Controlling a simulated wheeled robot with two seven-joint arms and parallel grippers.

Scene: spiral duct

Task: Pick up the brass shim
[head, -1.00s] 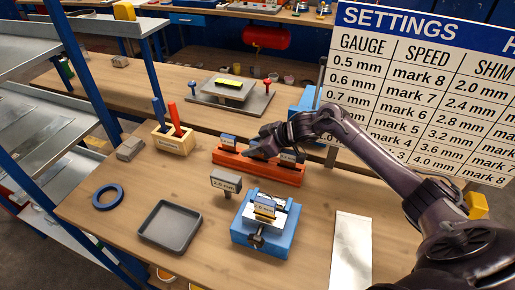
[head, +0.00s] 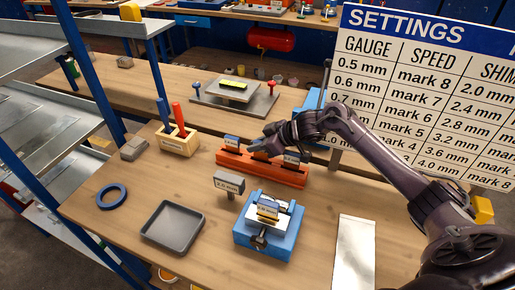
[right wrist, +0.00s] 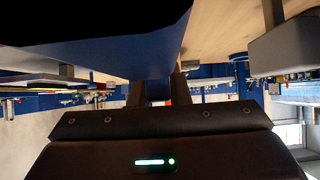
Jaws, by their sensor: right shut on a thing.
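My right gripper (head: 258,150) is at the middle of the orange rack (head: 262,173), between its two labelled blocks. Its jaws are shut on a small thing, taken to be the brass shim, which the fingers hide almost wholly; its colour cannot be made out. In the right wrist view the fingers (right wrist: 160,92) show close together, their tips partly hidden by a large blue surface (right wrist: 95,50). I cannot tell whether the held thing is clear of the rack. My left gripper is not in view.
A dark tray (head: 172,249), blue ring (head: 112,196) and wooden tool holder (head: 178,146) lie left. A pale metal sheet (head: 354,255) lies right. The settings board (head: 425,95) stands behind my arm.

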